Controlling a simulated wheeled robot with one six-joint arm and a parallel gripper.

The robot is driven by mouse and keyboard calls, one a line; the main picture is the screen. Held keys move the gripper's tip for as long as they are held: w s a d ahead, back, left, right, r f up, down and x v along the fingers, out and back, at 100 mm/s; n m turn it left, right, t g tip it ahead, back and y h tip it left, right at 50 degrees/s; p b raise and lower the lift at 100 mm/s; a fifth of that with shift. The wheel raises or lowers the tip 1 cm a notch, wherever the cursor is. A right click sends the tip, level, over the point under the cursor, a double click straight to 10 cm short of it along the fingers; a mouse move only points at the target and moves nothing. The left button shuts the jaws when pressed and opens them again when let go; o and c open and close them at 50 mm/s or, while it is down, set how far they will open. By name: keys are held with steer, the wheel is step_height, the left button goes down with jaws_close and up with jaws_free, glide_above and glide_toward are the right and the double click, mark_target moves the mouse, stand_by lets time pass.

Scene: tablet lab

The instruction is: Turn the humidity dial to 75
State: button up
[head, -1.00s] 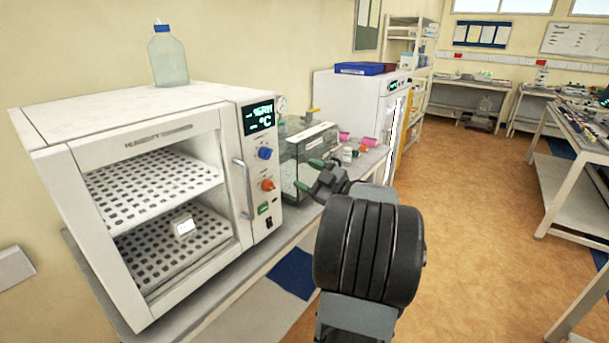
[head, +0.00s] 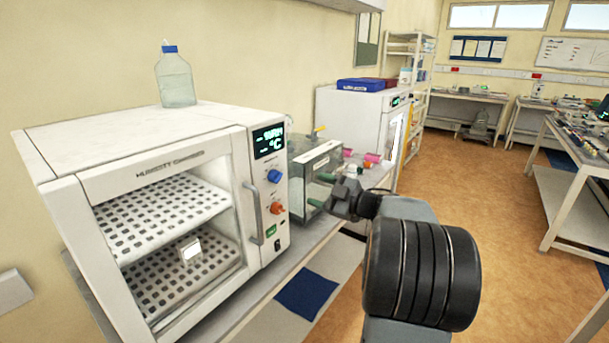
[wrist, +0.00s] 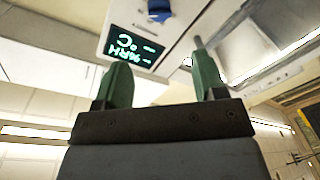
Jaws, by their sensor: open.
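The white humidity chamber (head: 200,165) stands on the bench at the left. Its front panel has a dark display (head: 269,141) with green %RH and °C text, a blue dial (head: 274,176) and an orange dial (head: 277,208) below it. The small labels by the dials are too blurred to read. My gripper (head: 320,190) is open and empty, right of the panel and apart from both dials. In the wrist view, the display (wrist: 133,47) appears upside down beyond the green fingers (wrist: 163,78), and the blue dial (wrist: 160,8) is cut by the top edge.
A vertical handle (head: 252,212) stands out left of the dials. A glass-sided box (head: 308,165) sits behind my gripper on the bench. A blue-capped bottle (head: 176,80) stands on the chamber. The floor (head: 470,190) at the right is clear.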

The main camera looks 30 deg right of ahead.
mark_target(281, 175)
steer(key=p+x, duration=0.3)
steer(key=x, duration=1)
steer(key=shift+w+d+f, duration=0.1)
steer(key=shift+d+f, duration=0.05)
steer(key=shift+f, duration=0.05)
steer(key=shift+c, duration=0.3)
steer(key=c, duration=0.8)
steer(key=shift+f+n+b, duration=0.25)
steer(key=shift+n+b, duration=0.45)
steer(key=shift+b, duration=0.2)
steer(key=shift+r+n+b, duration=0.35)
steer(key=shift+n+b, duration=0.1)
steer(key=shift+n, duration=0.25)
steer(key=o, duration=0.9)
steer(key=shift+c, duration=0.2)
